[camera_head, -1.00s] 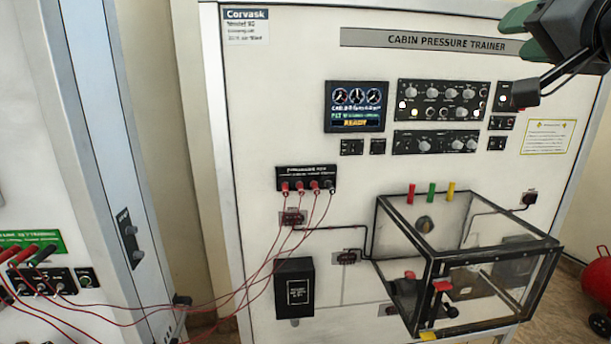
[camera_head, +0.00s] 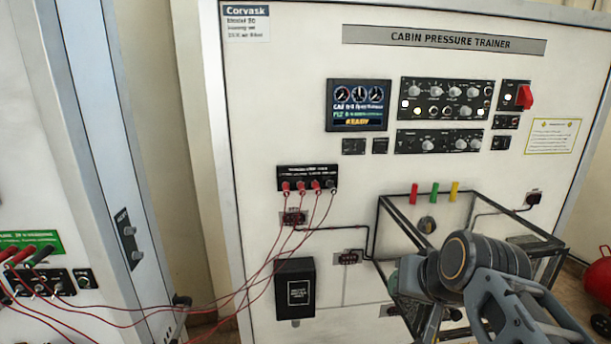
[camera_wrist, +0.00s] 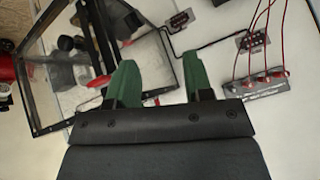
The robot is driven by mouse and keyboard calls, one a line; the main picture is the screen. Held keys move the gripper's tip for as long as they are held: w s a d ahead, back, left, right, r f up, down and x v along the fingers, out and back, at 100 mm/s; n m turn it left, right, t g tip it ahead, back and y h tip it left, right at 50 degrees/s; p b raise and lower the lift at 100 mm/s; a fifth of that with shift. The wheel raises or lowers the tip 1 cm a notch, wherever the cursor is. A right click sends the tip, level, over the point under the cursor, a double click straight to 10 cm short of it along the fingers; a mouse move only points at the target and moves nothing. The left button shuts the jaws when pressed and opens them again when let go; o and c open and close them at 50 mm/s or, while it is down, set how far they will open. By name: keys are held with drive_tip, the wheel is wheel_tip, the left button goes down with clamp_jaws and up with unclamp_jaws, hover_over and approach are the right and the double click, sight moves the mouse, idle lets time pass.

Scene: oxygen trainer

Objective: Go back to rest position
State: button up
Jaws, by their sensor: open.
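My gripper shows in the wrist view (camera_wrist: 160,85) with two green fingers spread apart and nothing between them. In the head view my dark wrist and arm cover the lower right, in front of the clear chamber (camera_head: 385,245); the fingertips are mostly hidden there. The cabin pressure trainer panel (camera_head: 270,110) stands upright ahead. A red switch (camera_head: 525,97) shows at its upper right. The chamber also shows in the wrist view (camera_wrist: 45,75), apart from the fingers as far as I can tell.
Red cables (camera_head: 262,265) run from a black terminal block (camera_head: 307,178) to the left bench. A black box (camera_head: 295,288) sits low on the panel. Red, green and yellow pegs (camera_head: 434,192) stand above the chamber. A red tank (camera_head: 597,275) is at the far right.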

drive_tip(key=s+f+n+g+b, duration=0.1)
drive_tip(key=f+b, duration=0.4)
drive_tip(key=f, duration=0.6)
drive_tip(key=s+a+f+n+g+h+b, duration=0.1)
drive_tip(key=s+f+b, duration=0.3)
drive_tip(key=f, duration=0.8)
drive_tip(key=shift+s+a+n+g+b, duration=0.2)
drive_tip(key=shift+a+n+g+b, duration=0.1)
drive_tip(key=shift+g+b, duration=0.3)
